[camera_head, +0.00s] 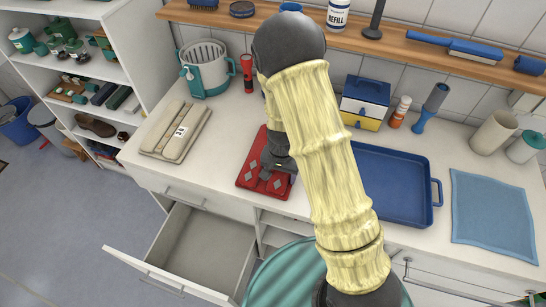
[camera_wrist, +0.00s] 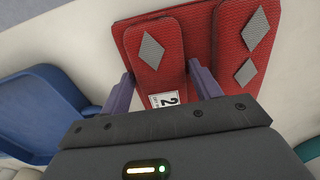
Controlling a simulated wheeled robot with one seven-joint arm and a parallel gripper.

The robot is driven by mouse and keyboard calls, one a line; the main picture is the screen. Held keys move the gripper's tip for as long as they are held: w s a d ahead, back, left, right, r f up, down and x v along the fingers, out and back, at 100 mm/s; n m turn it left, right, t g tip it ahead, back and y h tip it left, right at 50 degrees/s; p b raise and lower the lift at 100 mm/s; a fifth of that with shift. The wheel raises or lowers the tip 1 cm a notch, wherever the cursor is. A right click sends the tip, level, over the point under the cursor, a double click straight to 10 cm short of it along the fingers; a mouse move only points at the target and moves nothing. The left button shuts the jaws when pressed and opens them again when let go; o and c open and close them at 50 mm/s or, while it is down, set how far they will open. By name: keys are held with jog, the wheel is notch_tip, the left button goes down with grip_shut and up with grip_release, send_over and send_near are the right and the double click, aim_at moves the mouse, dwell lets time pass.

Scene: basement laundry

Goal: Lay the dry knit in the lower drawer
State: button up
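A red folded knit (camera_head: 252,184) with grey diamonds lies on the white counter, partly hidden by my arm. In the wrist view it (camera_wrist: 152,45) shows two padded folds and a white tag marked 2. A beige folded knit (camera_head: 170,132), also tagged, lies at the counter's left. I cannot tell by look which is dry. My gripper (camera_wrist: 160,72) is over the red knit, fingers apart on either side of its left fold; firm contact is not visible. The lower drawer (camera_head: 200,250) is pulled out below the counter at left and looks empty. The drawer above it is shut.
A blue tray (camera_head: 436,190) lies right of my arm, with a blue cloth (camera_head: 492,215) beyond. A teal-and-white basket (camera_head: 205,70), a red torch (camera_head: 247,72) and a blue-and-yellow box (camera_head: 365,101) stand behind. A wooden shelf (camera_head: 400,43) overhangs the back.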

jog(key=c, duration=1.1)
jog(key=shift+r, duration=0.1)
notch_tip(320, 180, up, 10)
jog(key=shift+f, duration=0.1)
